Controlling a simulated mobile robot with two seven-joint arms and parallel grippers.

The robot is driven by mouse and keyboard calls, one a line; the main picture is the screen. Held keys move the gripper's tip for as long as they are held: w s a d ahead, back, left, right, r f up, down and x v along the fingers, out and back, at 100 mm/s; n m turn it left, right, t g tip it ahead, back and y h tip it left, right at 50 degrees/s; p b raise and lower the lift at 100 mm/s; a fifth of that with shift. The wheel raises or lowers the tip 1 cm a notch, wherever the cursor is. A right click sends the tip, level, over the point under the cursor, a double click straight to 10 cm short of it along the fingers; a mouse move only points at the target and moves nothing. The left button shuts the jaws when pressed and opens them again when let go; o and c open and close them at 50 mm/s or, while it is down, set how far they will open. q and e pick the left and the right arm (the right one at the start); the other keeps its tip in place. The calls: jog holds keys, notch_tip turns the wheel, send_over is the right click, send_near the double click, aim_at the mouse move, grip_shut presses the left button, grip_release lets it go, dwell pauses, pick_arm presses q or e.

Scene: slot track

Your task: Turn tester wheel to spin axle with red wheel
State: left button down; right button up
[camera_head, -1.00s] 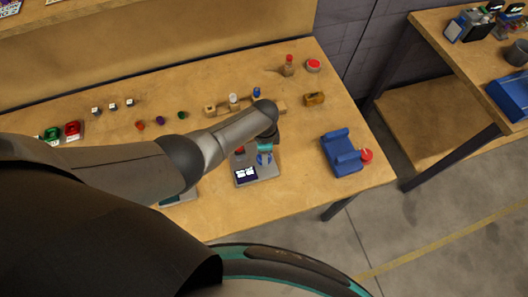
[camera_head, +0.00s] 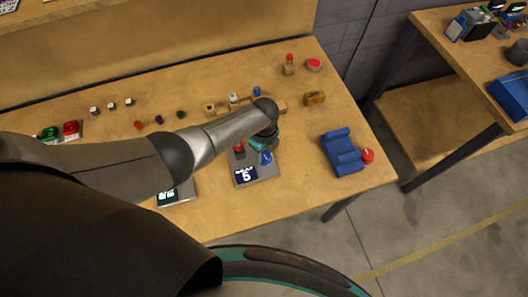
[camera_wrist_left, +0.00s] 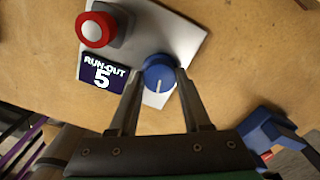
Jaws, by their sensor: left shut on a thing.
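The tester is a grey plate (camera_head: 268,175) near the table's front edge. It carries a dark display (camera_wrist_left: 102,74) reading "RUN-OUT 5", a red wheel with a pale centre (camera_wrist_left: 94,28) on a grey mount, and a blue tester wheel (camera_wrist_left: 157,84) with a white line. My left gripper (camera_wrist_left: 160,72) is shut on the blue wheel, one finger on each side. In the head view, the blue wheel (camera_head: 266,158) and red wheel (camera_head: 239,148) show beside my wrist. My right gripper is not in view.
A blue device (camera_head: 343,153) with a red knob (camera_head: 367,156) stands to the right. Behind are a wooden block rack (camera_head: 222,108), an orange-brown block (camera_head: 315,98) and a red-capped bottle (camera_head: 289,66). Another display unit (camera_head: 168,197) is partly under my arm.

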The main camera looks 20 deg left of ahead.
aim_at(264, 155)
pick_arm(q)
jog(key=shift+m, duration=0.5)
jog(key=shift+c, duration=1.8)
grip_release()
jog(key=shift+r, duration=0.5)
notch_tip(264, 155, up, 14)
jog(key=p, duration=0.4)
